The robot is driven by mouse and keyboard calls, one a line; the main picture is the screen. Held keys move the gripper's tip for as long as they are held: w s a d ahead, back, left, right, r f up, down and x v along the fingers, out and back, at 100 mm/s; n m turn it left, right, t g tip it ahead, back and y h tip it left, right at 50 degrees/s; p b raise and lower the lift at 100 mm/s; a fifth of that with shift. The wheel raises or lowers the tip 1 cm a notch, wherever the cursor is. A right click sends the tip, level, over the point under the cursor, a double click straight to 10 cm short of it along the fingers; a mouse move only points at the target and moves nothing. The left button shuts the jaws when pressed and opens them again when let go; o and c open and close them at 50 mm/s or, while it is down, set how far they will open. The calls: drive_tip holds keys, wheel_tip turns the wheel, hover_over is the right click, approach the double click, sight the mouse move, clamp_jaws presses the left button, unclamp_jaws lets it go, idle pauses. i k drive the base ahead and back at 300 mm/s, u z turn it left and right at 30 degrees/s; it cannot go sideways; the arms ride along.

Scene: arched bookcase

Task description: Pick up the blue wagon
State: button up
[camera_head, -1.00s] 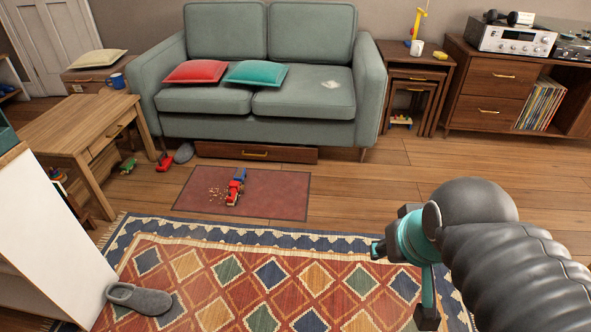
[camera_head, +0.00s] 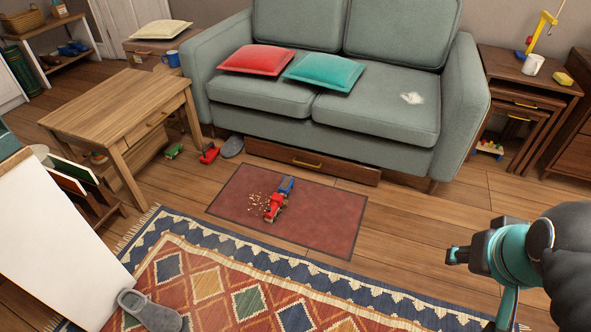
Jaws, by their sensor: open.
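A small blue wagon (camera_head: 286,185) sits on the dark red mat (camera_head: 330,225) in front of the sofa. It stands just behind a red toy vehicle (camera_head: 273,207); I cannot tell whether the two are joined. Small light crumbs (camera_head: 257,201) lie beside them on the left. My gripper (camera_head: 477,288), with teal parts, is at the lower right, open and empty. It is well apart from the wagon and to its right.
The grey-green sofa (camera_head: 375,118) stands behind the mat, with a drawer (camera_head: 310,161) under it. A wooden table (camera_head: 115,105) is at left. Green (camera_head: 174,151) and red (camera_head: 209,153) toys lie near it. A patterned rug (camera_head: 210,290) and grey slipper (camera_head: 148,310) are in front.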

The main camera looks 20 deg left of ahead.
sight(284, 188)
drive_tip(key=i, duration=1.6)
drive_tip(key=u, duration=2.8)
